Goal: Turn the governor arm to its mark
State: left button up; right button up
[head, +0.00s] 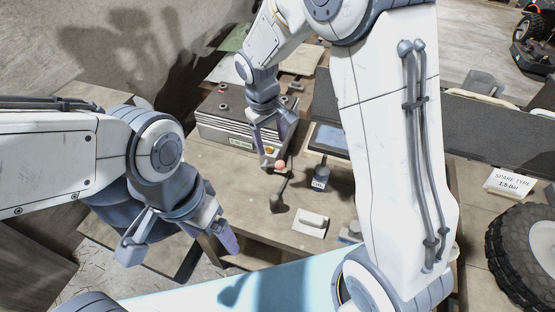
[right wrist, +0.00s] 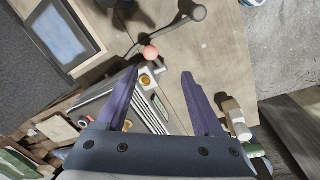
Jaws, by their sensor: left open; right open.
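The governor arm (head: 277,200) is a dark grey lever on the bench top, with a pink ball (head: 280,165) near its far end. In the right wrist view the pink ball (right wrist: 150,52) lies just beyond the fingertips, and a rod runs from near it to a grey rounded end (right wrist: 197,13). My right gripper (head: 273,150) is open, its fingers pointing down close to the ball. In its wrist view the open fingers (right wrist: 160,73) hold nothing. My left gripper (head: 180,243) is open and empty at the bench's near left. I cannot make out the mark.
A ribbed metal box (head: 225,133) stands behind and left of the ball. A blue-screened panel (head: 327,138) lies behind. A tyre (head: 525,250) is at far right.

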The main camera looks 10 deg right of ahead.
aim_at(279, 162)
jog(key=d+f, duration=0.1)
jog(key=f, duration=0.3)
jog(key=w+d+f, duration=0.1)
jog(key=f, duration=0.3)
jog(key=w+f, duration=0.1)
jog(key=f, duration=0.3)
jog(key=shift+w+d+f+p, duration=0.1)
jog(key=shift+d+p, duration=0.3)
grip_shut()
dwell(0.8)
